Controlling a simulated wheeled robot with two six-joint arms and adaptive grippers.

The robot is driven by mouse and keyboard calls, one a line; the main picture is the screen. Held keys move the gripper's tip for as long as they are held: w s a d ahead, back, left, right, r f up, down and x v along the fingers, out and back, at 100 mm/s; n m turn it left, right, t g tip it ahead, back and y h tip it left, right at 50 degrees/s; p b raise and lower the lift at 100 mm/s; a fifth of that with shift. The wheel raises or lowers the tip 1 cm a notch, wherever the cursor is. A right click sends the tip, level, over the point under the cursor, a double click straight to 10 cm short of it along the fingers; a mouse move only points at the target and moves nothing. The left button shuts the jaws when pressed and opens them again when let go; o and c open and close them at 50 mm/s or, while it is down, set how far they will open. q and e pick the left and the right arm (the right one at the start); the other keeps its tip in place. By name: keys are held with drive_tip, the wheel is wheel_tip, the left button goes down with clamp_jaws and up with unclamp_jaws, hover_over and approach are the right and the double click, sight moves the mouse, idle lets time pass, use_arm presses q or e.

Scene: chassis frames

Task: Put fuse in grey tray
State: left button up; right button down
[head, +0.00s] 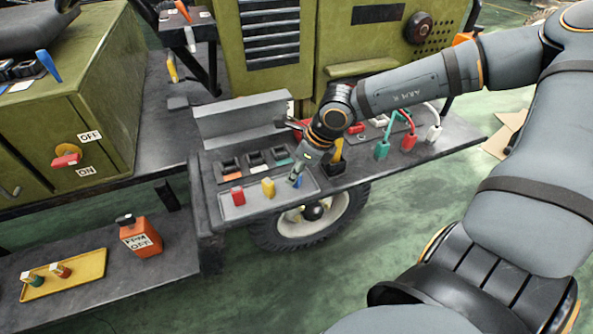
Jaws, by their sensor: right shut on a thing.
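The grey tray (245,212) lies on the near edge of the dark bench. A red fuse (238,195) and a yellow fuse (268,187) stand upright in it. My right gripper (301,173) points down over the right end of the tray. It is shut on a small blue fuse (296,181), which is partly hidden by the fingers. I cannot tell whether the blue fuse touches the tray floor. My left gripper is not in view.
Several black sockets (255,160) sit behind the tray. Right of my gripper are a yellow-black part (338,160) and green (382,150), red (409,141) and white (433,132) plugs with cables.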

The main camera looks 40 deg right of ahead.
drive_tip(key=shift+w+f, duration=0.1)
drive_tip(key=shift+f, duration=0.05)
drive_tip(key=c, duration=1.5)
unclamp_jaws()
drive_tip(key=o, duration=0.4)
drive_tip(key=shift+r, duration=0.3)
drive_tip(key=shift+r+p, duration=0.3)
drive_tip(key=shift+p, duration=0.1)
drive_tip(key=shift+p+v, duration=0.45)
drive_tip(key=shift+v, duration=0.6)
use_arm(q)
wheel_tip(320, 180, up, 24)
drive_tip(key=p, duration=2.2)
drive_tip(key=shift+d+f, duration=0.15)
use_arm(e)
drive_tip(key=v, duration=0.9)
drive_tip(key=shift+s, duration=0.2)
